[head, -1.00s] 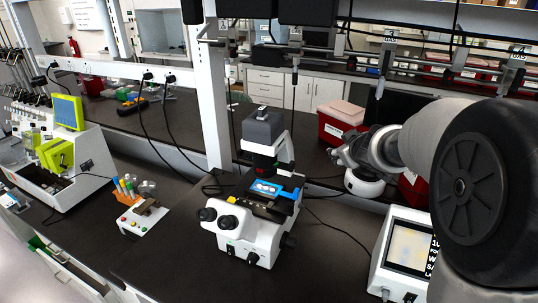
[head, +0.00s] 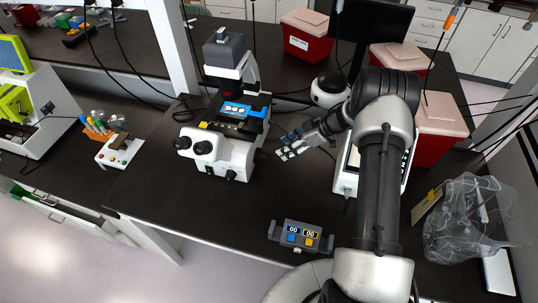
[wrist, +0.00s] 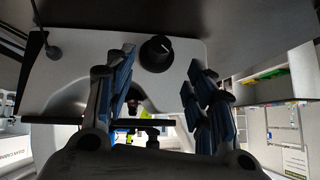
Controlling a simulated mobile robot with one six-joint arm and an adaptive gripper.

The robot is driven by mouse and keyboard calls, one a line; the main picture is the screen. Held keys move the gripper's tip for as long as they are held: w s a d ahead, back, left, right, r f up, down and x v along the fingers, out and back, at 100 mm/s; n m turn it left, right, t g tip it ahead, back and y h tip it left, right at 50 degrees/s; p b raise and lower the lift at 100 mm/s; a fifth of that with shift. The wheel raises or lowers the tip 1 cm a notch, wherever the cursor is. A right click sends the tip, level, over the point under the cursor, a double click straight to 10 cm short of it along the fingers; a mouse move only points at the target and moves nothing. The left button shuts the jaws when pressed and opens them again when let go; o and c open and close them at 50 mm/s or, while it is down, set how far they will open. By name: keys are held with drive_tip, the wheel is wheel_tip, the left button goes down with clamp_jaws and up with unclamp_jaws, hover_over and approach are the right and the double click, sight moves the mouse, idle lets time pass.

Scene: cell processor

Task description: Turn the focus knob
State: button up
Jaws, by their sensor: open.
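The white microscope (head: 226,146) stands on the dark bench in the head view, with a blue slide holder (head: 240,110) on its stage. My gripper (head: 282,152) is just right of the microscope's base, pointing left at its side. In the wrist view, the focus knob (wrist: 157,53) is a round black knob with a pale index line on a light panel. My gripper (wrist: 161,64) is open, with its blue-padded fingers on either side of the knob in the picture. The knob appears beyond the fingertips, and I see no contact. No object is held.
Red bins (head: 308,38) stand behind.

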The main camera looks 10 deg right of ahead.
drive_tip(key=x, duration=0.9)
drive_tip(key=shift+w+a+f, duration=0.1)
drive_tip(key=shift+f, duration=0.05)
drive_tip(key=c, duration=1.1)
drive_tip(key=shift+o, duration=0.2)
